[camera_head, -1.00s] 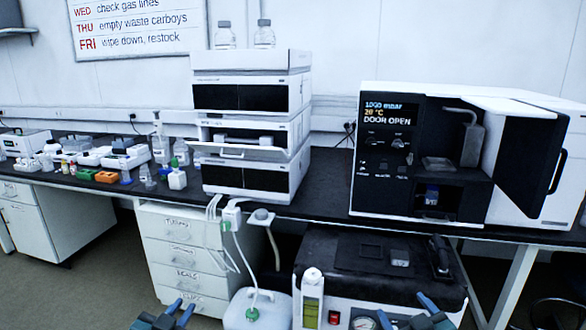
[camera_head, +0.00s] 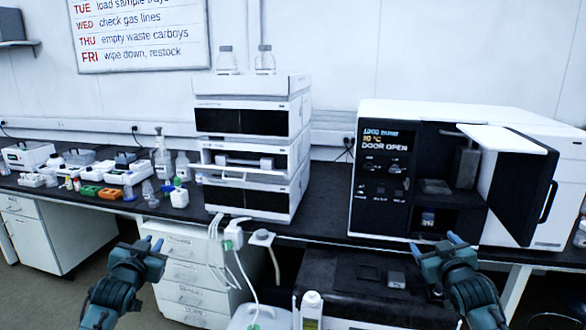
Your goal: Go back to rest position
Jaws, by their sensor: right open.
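My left gripper (camera_head: 151,244) is at the lower left, in front of the white drawer unit. Its two blue fingertips stand apart with nothing between them. My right gripper (camera_head: 454,239) is at the lower right, in front of the bench edge below the oven-like instrument (camera_head: 375,215). Its fingers are spread and empty. Both grippers are clear of the bench and of every object. The instrument's door (camera_head: 519,190) stands open and its screen reads "DOOR OPEN". A small vial-like item (camera_head: 428,218) sits in its lower opening.
A chromatography stack (camera_head: 250,123) with bottles on top stands mid-bench (camera_head: 325,190). Several small racks and bottles crowd the bench at left. Below are the drawer unit (camera_head: 190,270), a tube-fed carboy (camera_head: 262,318) and a dark-topped unit (camera_head: 340,280). The floor (camera_head: 50,300) at lower left is clear.

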